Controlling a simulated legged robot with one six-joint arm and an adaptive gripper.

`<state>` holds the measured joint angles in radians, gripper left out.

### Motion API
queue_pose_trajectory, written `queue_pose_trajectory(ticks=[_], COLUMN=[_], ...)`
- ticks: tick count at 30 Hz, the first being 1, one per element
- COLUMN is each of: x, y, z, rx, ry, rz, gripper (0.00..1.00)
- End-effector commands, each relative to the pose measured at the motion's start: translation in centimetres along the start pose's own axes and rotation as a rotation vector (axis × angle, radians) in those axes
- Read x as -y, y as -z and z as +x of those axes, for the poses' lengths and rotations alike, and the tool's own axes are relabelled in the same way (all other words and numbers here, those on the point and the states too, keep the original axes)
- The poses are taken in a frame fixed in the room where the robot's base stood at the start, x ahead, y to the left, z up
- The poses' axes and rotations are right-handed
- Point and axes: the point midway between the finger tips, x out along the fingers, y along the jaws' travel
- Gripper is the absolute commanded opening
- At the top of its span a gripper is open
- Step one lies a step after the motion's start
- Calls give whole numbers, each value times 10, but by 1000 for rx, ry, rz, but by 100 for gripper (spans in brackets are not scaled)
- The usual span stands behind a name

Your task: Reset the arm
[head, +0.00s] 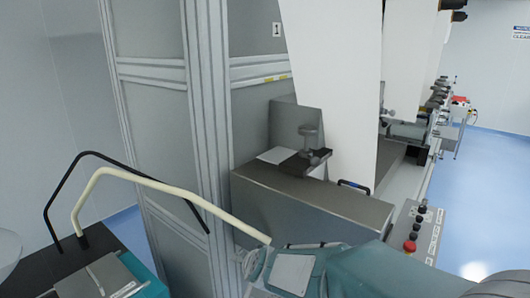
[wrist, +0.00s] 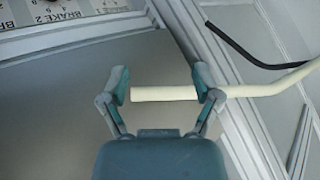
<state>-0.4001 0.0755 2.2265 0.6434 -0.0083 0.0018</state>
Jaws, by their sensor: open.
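My gripper (wrist: 160,80) is open in the wrist view, its two teal-grey fingers spread apart. The end of a cream bent tube (wrist: 165,94) shows between the fingers and runs past the right finger to the right edge. I cannot tell whether it touches them. In the head view the cream tube (head: 170,188) rises from a dark base at the lower left and slopes down to its end beside my gripper (head: 250,262). My teal arm fills the bottom right there, and the fingers are only partly visible.
A black bent tube (head: 130,170) stands behind the cream one. A grey metal box (head: 310,210) stands beyond my gripper. Grey framed cabinet panels (head: 160,110) rise behind. Blue floor (head: 485,200) is open at far right.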

Motion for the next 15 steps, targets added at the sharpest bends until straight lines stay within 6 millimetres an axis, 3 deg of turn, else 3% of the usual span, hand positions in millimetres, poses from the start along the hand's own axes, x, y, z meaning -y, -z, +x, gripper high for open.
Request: queue_pose_trajectory(ticks=[1, 7, 15], x=[-5, -32, -87], y=[7, 10, -10], z=[-20, -89, -179], rx=[6, 73, 156], ry=[7, -11, -125], rz=[-20, -121, -245], gripper=[81, 81, 81])
